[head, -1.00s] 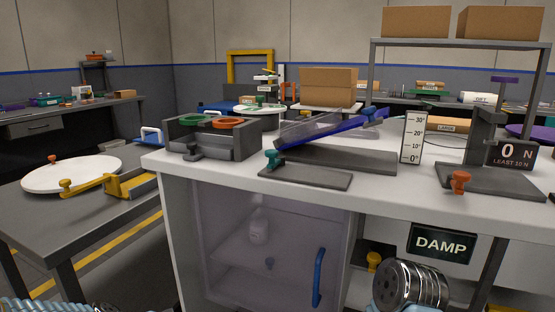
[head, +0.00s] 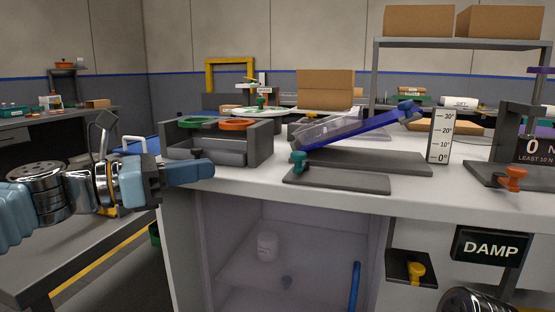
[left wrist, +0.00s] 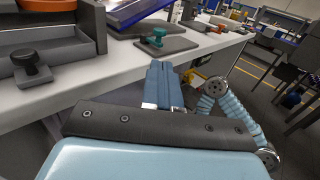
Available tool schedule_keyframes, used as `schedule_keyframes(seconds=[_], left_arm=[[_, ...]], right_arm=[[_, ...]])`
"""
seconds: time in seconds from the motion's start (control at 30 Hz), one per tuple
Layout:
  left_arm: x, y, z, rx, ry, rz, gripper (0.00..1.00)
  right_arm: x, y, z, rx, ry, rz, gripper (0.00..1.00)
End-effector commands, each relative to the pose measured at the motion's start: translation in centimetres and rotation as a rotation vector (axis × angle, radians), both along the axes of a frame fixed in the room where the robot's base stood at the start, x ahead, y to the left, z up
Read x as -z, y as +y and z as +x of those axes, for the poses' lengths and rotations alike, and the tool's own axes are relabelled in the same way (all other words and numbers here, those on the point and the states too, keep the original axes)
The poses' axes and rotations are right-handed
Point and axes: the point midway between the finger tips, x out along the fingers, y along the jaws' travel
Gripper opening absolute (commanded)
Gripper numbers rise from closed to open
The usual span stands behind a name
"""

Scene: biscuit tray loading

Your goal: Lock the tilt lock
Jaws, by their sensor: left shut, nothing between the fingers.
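The blue tilting tray (head: 365,124) slopes up to the right above a dark base plate on the white bench, beside a white angle scale (head: 440,136). A teal knob (head: 299,160) stands on a flat dark plate (head: 345,180) at the tray's low end. The teal knob also shows in the left wrist view (left wrist: 157,36). I cannot read a label that says which part is the tilt lock. My left gripper (head: 205,170) is shut and empty in front of the bench edge, left of the teal knob and apart from it. It shows in the left wrist view too (left wrist: 163,80).
A grey holder (head: 215,148) with green and orange rings stands on the bench, close behind my left gripper. An orange knob (head: 512,178) is at the right, and a yellow knob (head: 416,270) is below the bench top. A DAMP sign (head: 490,247) hangs in front.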

Motion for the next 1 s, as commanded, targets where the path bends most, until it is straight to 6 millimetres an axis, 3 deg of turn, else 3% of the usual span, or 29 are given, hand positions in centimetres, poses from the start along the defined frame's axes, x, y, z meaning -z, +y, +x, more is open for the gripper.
schedule_keyframes(seconds=[0.27, 0.7, 1.0], left_arm=[[0.1, -1.6, 0.8, 0.003, 0.001, 0.002, 0.00], [0.1, -9.6, 4.9, 0.003, 0.001, 0.003, 0.00], [0.1, -12.3, 6.3, 0.000, 0.001, 0.002, 0.00]], right_arm=[[0.0, 0.0, 0.0, 0.000, 0.000, 0.000, 0.56], [-0.2, 0.1, 0.0, -0.001, 0.000, 0.001, 0.56], [-0.4, 0.1, 0.0, -0.003, 0.001, 0.002, 0.56]])
